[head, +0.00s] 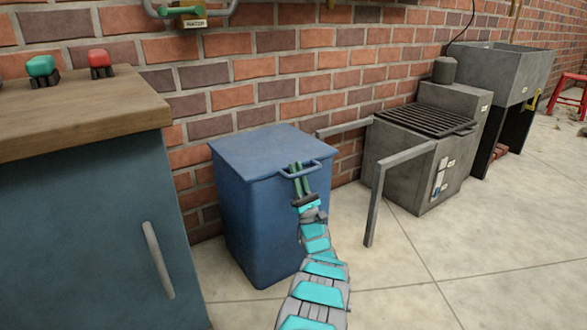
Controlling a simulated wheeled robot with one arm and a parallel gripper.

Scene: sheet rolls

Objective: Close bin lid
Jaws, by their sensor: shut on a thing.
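The blue bin (262,235) stands on the floor against the brick wall. Its blue lid (255,152) lies flat across the top, and I see no clear gap under it. A bar handle (310,169) sticks out from the lid's front right edge. My gripper (298,172) is at this handle with its fingers around the bar, shut on it. My arm reaches up from the bottom of the view and hides part of the bin's front right side.
A blue cabinet (85,235) with a wooden top (80,112) stands close on the left. A grey metal frame (375,190) and a grey unit with a grate (415,165) stand to the right. A deep sink (500,75) and red stool (570,92) are farther back. The floor at front right is clear.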

